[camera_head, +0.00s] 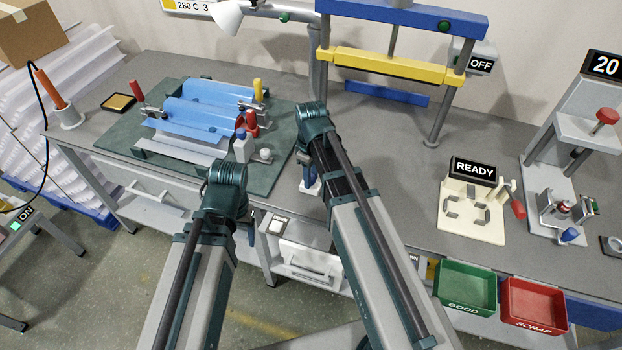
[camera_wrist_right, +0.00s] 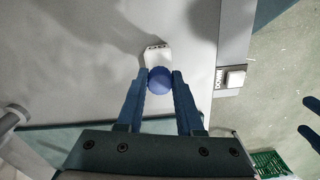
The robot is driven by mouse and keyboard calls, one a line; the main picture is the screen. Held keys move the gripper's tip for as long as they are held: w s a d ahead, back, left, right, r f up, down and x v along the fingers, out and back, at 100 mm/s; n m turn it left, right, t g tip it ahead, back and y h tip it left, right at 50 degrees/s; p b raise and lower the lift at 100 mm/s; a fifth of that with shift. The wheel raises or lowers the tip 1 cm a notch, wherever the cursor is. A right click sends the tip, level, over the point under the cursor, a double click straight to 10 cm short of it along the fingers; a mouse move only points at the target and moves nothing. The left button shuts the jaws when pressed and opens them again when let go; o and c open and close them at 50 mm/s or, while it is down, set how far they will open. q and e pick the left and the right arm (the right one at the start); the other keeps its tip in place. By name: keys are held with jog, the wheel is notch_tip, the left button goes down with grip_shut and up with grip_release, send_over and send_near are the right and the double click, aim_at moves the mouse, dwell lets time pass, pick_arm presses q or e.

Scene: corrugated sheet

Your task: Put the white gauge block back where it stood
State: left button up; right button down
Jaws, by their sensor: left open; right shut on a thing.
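The white gauge block (camera_head: 313,188) has a round blue knob, clear in the right wrist view, where the block (camera_wrist_right: 155,53) shows beyond the knob. My right gripper (camera_wrist_right: 158,75) is shut on that knob. In the head view the right gripper (camera_head: 308,174) is over the bench between the green mat and the press. I cannot tell whether the block touches the bench. My left gripper (camera_wrist_right: 312,120) is open; its blue fingers show at the right edge of the right wrist view. In the head view my left wrist largely hides it.
A blue-and-yellow press (camera_head: 390,65) stands behind. A DOWN button (camera_wrist_right: 235,78) is at the front edge. Bare bench lies right of my right arm.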

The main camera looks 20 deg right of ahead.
jog(key=shift+f, duration=0.15)
jog(key=c, duration=0.5)
grip_release()
jog(key=shift+c, duration=0.2)
notch_tip(320, 180, up, 12)
jog(key=r+p, duration=0.1)
jog(key=p, duration=1.1)
jog(key=s+a+m+h, duration=0.1)
jog(key=s+a+m, duration=0.3)
jog(key=s+a, duration=0.6)
jog(key=s, duration=0.4)
jog(key=shift+a+f+m, duration=0.25)
jog(key=shift+a+m, duration=0.05)
jog(key=shift+m, duration=0.1)
jog(key=shift+s, duration=0.1)
